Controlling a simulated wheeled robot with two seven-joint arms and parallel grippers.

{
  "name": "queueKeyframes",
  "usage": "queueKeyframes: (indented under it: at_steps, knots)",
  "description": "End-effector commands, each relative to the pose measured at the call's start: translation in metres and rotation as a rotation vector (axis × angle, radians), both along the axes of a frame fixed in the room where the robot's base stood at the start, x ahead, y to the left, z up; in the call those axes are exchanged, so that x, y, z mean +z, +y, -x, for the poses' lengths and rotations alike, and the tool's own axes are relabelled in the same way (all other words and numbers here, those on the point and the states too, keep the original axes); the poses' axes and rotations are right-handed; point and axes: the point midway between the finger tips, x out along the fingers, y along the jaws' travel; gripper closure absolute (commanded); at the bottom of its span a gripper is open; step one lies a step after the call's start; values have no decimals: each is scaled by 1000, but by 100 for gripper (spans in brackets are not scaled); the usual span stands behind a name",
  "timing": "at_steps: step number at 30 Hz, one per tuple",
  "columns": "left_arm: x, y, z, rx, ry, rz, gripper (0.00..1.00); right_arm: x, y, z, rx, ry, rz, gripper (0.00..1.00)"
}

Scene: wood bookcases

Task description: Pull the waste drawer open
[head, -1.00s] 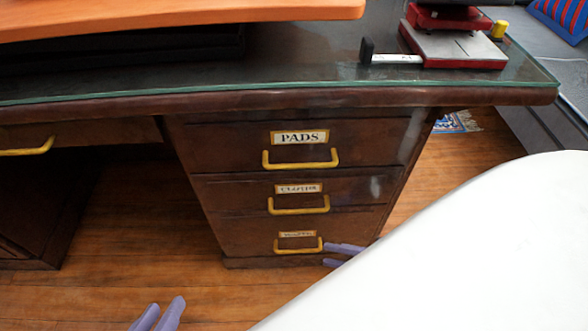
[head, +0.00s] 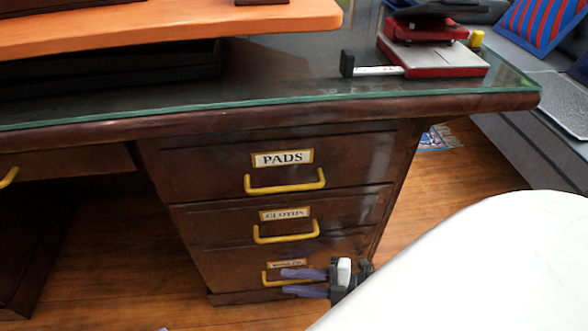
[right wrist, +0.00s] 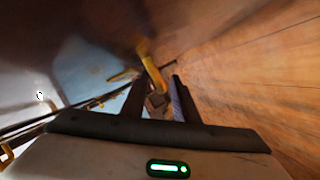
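The waste drawer (head: 235,268) is the lowest of three in the dark wood desk pedestal, and it looks closed. Its label is small and hard to read. Its yellow handle (head: 267,281) is partly covered by my right gripper (head: 284,283), which comes from the right with its purple fingers parted. In the right wrist view, the yellow handle (right wrist: 152,70) shows ahead, roughly between the parted fingers of my right gripper (right wrist: 155,92). I cannot tell whether they touch it. Only a purple tip of my left gripper (head: 163,329) shows at the bottom edge.
Above are the cloths drawer (head: 350,212) and pads drawer (head: 350,160), both closed with yellow handles. The glass-topped desk (head: 290,80) overhangs the drawers. An orange board (head: 180,33) and a red device (head: 435,58) are on top. Wooden floor (head: 110,270) lies open left of the pedestal.

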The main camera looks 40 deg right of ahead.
Motion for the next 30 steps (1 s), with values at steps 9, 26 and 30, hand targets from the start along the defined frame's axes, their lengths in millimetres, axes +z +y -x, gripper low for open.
queueKeyframes:
  at_steps: [9,26,30]
  knots:
    - [0,0,0,0,-1,1,69,0,0,0,0,0,0,88]
    - [1,0,0,-1,-2,1,69,0,0,0,0,0,0,100]
    - [1,0,0,-1,-2,1,69,0,0,0,0,0,0,100]
